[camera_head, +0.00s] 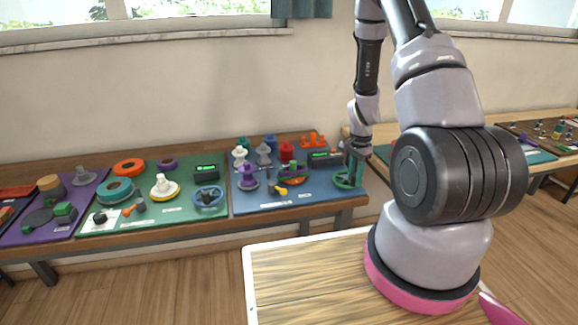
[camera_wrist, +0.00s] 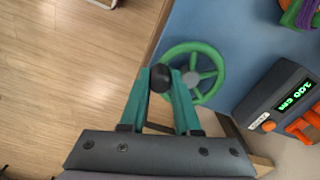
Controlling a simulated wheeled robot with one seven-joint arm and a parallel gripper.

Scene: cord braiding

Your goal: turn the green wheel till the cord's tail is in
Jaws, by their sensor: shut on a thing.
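The green wheel (camera_wrist: 219,72) is a spoked ring at the right front corner of the blue board in the wrist view. It also shows at the board's right end in the head view (camera_head: 343,184). A black knob (camera_wrist: 160,77) stands at the wheel's left rim in the wrist view. My gripper (camera_wrist: 161,84) has its teal fingers shut on the knob from both sides; in the head view my gripper (camera_head: 356,160) is over the wheel. A purple cord (camera_wrist: 308,14) lies on a green and orange part at the top right. I cannot make out its tail.
The blue board (camera_head: 262,206) carries several spools. Open floor (camera_wrist: 60,70) lies beyond the table's edge.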

